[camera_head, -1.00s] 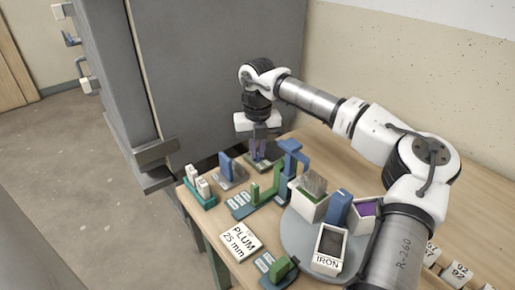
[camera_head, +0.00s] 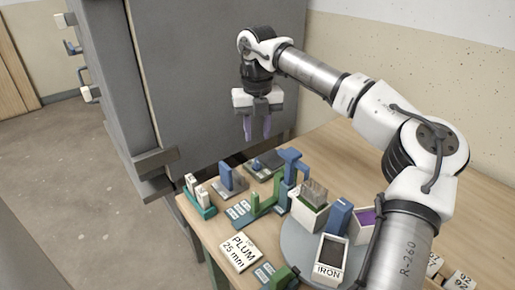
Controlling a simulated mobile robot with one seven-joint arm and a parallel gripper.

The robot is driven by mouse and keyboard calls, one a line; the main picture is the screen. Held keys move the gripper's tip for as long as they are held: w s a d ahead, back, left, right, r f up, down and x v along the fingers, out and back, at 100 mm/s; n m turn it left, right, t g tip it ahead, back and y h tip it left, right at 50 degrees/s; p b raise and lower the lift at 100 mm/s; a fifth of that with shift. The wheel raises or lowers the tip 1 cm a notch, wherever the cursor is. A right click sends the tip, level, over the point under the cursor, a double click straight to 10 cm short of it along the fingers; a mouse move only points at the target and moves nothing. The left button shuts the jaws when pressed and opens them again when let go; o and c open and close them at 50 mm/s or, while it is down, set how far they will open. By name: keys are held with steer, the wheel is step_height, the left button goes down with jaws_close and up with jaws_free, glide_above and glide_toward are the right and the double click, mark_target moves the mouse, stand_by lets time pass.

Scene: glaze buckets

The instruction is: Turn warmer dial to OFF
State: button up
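My gripper (camera_head: 257,137) hangs pointing down above the back of the bench. Its two purple fingers are apart with nothing between them. Below it, at the bench's back edge, is a low grey unit with a dark top (camera_head: 268,160) and a small blue part on its near side. It may be the warmer, but I cannot tell for certain. No dial marking or OFF label is legible. The gripper is clear above this unit and not touching it.
A blue upright piece on a grey base (camera_head: 226,177), a teal rack (camera_head: 203,210) and a green-and-blue stand (camera_head: 268,202) are close by. Glaze buckets, one marked IRON (camera_head: 329,270), stand on a round grey turntable (camera_head: 297,249). A PLUM 25 mm card (camera_head: 240,253) lies in front.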

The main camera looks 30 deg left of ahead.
step_height(320, 180, up, 5)
steer(key=shift+r, duration=0.1)
stand_by(0.7)
